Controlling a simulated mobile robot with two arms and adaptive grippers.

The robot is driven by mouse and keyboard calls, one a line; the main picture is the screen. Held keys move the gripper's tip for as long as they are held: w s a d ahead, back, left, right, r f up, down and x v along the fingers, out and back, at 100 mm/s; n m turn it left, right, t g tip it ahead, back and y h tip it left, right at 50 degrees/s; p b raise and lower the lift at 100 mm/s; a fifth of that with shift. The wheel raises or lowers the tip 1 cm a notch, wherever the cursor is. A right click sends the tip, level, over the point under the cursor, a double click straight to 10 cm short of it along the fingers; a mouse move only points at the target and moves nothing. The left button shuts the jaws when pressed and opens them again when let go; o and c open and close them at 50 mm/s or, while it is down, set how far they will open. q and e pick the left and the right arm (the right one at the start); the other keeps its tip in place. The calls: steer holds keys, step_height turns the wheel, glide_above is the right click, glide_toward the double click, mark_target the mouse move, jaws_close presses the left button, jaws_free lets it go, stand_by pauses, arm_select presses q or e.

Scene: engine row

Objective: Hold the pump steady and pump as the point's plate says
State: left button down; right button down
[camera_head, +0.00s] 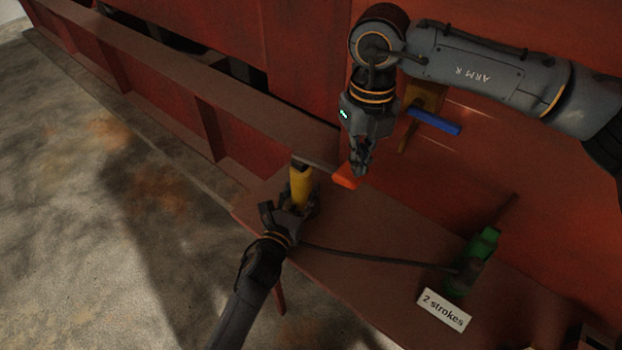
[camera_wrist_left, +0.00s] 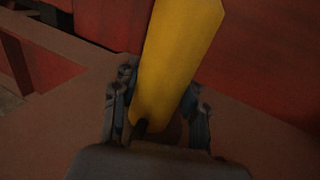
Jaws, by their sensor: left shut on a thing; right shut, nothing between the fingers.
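The pump (camera_head: 301,188) is a yellow upright cylinder on a rust-red shelf, with a dark lever at its top ending in an orange grip (camera_head: 346,177). My left gripper (camera_head: 291,209) is shut around the lower part of the pump body. The yellow body also fills the middle of the left wrist view (camera_wrist_left: 172,70), between the two fingers (camera_wrist_left: 158,112). My right gripper (camera_head: 360,168) points down, shut and empty, at the orange grip; whether it touches cannot be told. A white plate (camera_head: 443,309) reads "2 strokes".
A dark hose (camera_head: 380,257) runs from the pump to a green fitting (camera_head: 474,262) on the shelf (camera_head: 350,285). A blue handle (camera_head: 434,123) on a yellowish block sticks out of the red wall behind my right arm. The concrete floor at left is clear.

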mark_target(357, 179)
steer(key=shift+f, duration=0.1)
stand_by(0.3)
steer(key=shift+f, duration=2.25)
steer(key=shift+r, duration=2.4)
steer(key=shift+f, duration=0.1)
